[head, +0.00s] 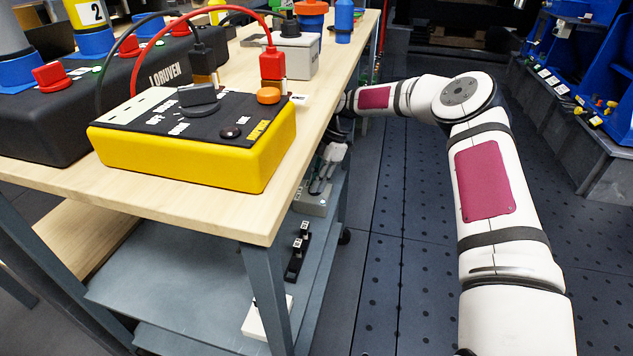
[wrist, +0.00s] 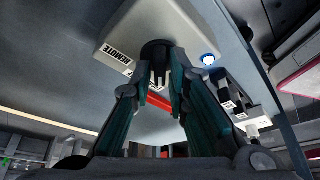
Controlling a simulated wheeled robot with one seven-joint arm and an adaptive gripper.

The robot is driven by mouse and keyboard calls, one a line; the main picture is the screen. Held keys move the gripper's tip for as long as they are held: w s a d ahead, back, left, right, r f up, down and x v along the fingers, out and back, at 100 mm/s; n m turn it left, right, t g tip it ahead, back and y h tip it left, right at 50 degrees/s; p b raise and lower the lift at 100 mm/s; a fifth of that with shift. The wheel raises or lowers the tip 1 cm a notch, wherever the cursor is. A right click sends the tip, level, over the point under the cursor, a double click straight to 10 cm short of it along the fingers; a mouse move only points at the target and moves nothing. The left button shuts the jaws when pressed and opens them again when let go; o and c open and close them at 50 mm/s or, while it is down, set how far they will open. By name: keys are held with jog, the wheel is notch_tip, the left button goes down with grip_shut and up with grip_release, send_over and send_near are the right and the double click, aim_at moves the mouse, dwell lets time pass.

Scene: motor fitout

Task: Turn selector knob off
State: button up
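In the wrist view a pale box (wrist: 190,30) carries a REMOTE label, a black round knob (wrist: 156,46) and a blue-lit button (wrist: 208,60). My gripper (wrist: 160,72) reaches to this knob, its fingers drawn close together with a gap between them. The tips overlap the knob, so I cannot tell whether they grip it. In the head view my gripper (head: 322,180) points down below the tabletop, over a grey box (head: 312,204) on the lower shelf. The knob is hidden there. A yellow box (head: 215,160) on the tabletop has another black selector knob (head: 198,95).
The wooden tabletop (head: 190,190) edge lies beside my forearm. Red and black cables rise from the yellow box. Black parts (head: 297,255) and a white block (head: 267,318) sit on the shelf. Dark floor (head: 390,270) is open to the right, before blue racks (head: 600,80).

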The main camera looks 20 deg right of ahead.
grip_shut()
jog(key=shift+m, duration=0.3)
jog(key=shift+t+p, duration=0.3)
jog(key=shift+p, duration=0.05)
jog(key=m+t+p, duration=0.1)
jog(key=m, duration=0.2)
jog(key=shift+s+d+r, duration=0.1)
jog(key=m+t+p, duration=0.1)
jog(key=m, duration=0.1)
jog(key=m+p, duration=0.1)
jog(key=m, duration=0.2)
jog(key=shift+s+t+h, duration=0.1)
jog(key=shift+t+h, duration=0.2)
jog(key=shift+t, duration=0.1)
jog(key=o, duration=0.6)
grip_release()
